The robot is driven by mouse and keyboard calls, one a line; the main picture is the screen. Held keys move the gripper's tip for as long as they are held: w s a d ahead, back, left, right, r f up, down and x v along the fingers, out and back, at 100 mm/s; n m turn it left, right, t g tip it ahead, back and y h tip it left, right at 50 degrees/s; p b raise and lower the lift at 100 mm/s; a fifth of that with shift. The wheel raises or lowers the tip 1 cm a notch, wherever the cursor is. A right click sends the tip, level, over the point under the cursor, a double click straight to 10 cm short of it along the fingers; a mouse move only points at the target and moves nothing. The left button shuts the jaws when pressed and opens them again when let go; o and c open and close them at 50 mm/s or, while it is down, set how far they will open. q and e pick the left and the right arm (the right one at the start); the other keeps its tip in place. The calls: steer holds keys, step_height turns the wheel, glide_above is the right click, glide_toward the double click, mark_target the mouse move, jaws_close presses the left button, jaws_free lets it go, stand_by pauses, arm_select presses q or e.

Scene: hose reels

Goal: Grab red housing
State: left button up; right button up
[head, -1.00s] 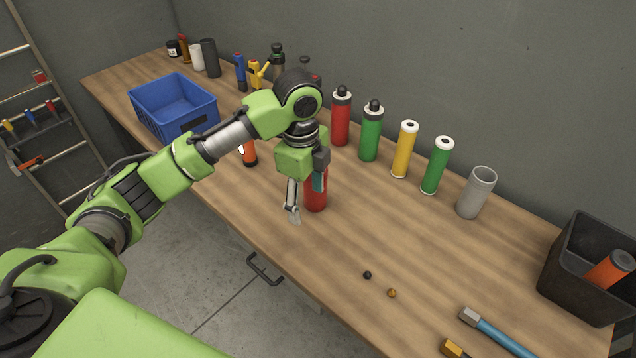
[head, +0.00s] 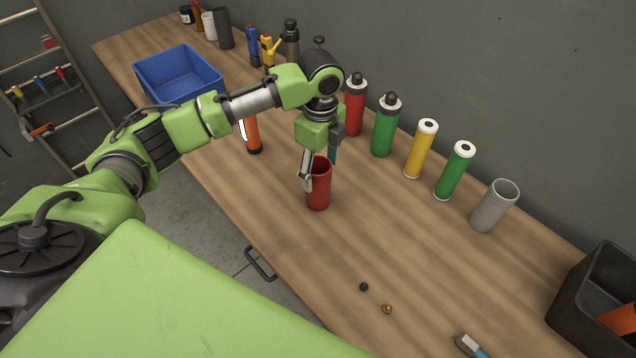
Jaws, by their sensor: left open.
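The red housing (head: 319,190) is an open-topped red cylinder standing upright on the workbench, in the middle of the head view. My left gripper (head: 318,178) is open and points down at the housing's top. One grey finger shows at the near left side of the rim. The other finger is partly hidden behind the housing, so I cannot tell whether either touches it. My right gripper is not in view.
A red bottle (head: 355,108), green bottle (head: 385,128), yellow tube (head: 420,150), green tube (head: 454,172) and grey cup (head: 494,206) line the back. A blue bin (head: 178,76) stands left, a black bin (head: 590,290) right. The bench (head: 400,235) right of the housing is mostly clear.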

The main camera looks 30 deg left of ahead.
arm_select(q)
steer(key=shift+w+f, duration=0.1)
steer(key=shift+f, duration=0.35)
steer(key=shift+w+f, duration=0.1)
steer(key=shift+f, duration=0.15)
steer(key=shift+a+f+p, duration=0.2)
steer(key=shift+f+p, duration=0.7)
steer(key=shift+s+a+f+p, duration=0.1)
steer(key=shift+f+p, duration=0.05)
steer(key=shift+f, duration=0.45)
steer(key=shift+s+f+p, duration=0.1)
steer(key=shift+f+p, duration=0.05)
steer(key=shift+f, duration=0.75)
steer(key=shift+w+f, duration=0.1)
steer(key=shift+f, duration=0.05)
steer(key=c, duration=1.3)
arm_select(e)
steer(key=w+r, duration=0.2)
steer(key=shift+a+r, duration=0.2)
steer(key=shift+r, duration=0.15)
